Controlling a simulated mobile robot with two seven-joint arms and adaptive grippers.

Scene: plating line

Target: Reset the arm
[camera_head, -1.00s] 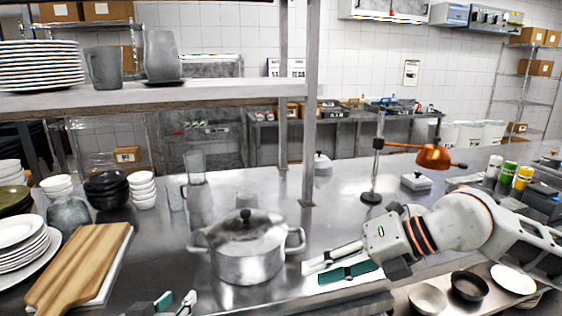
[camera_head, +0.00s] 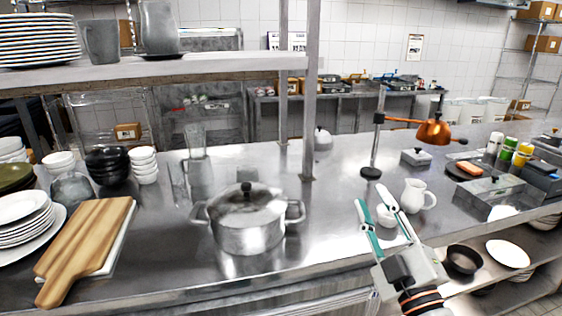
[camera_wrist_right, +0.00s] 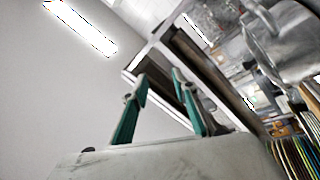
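My right gripper (camera_head: 370,195) is at the lower right of the head view, in front of the counter's front edge. Its two green-and-pale fingers point upward and stand apart, with nothing between them. In the right wrist view the same open fingers (camera_wrist_right: 160,74) point up toward the ceiling and the shelf, with empty space between them. My left gripper is not in view.
A lidded steel pot (camera_head: 248,228) stands on the counter, left of my right gripper. A white pitcher (camera_head: 414,195) and small white cup (camera_head: 386,217) appear close behind the fingers. An orange heat lamp (camera_head: 433,131) stands behind. A cutting board (camera_head: 85,245) lies left.

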